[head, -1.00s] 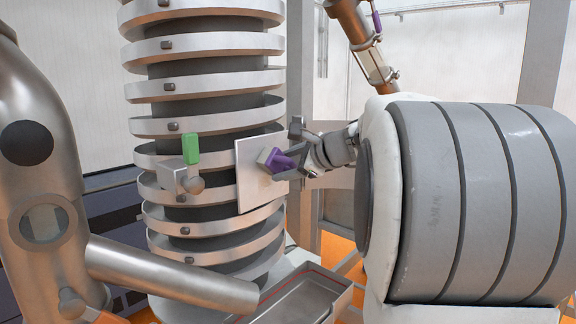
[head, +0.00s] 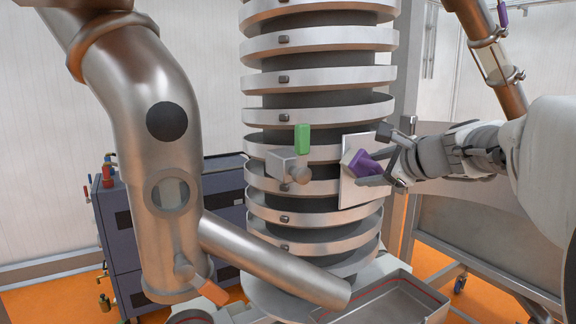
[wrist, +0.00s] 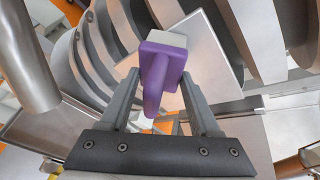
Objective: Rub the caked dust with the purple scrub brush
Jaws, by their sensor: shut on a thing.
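My gripper (head: 388,166) is shut on the purple scrub brush (head: 362,167). The brush has a pale grey scrubbing block at its front end. It is held in front of a flat pale plate (head: 354,198) on the right side of the ringed column. In the wrist view, my gripper (wrist: 160,92) has the purple handle (wrist: 158,70) between its fingers, and the brush's block overlaps the left part of the plate (wrist: 216,68). I cannot tell whether the block touches the plate. No caked dust can be made out; the brush covers part of the plate.
The tall column (head: 318,115) has several metal rings. A box-like fitting with a green tab (head: 302,139) juts out left of the plate. A thick metal pipe (head: 165,150) slopes across the left. A metal tray (head: 395,302) lies below, and a dark tool cabinet (head: 125,235) stands behind.

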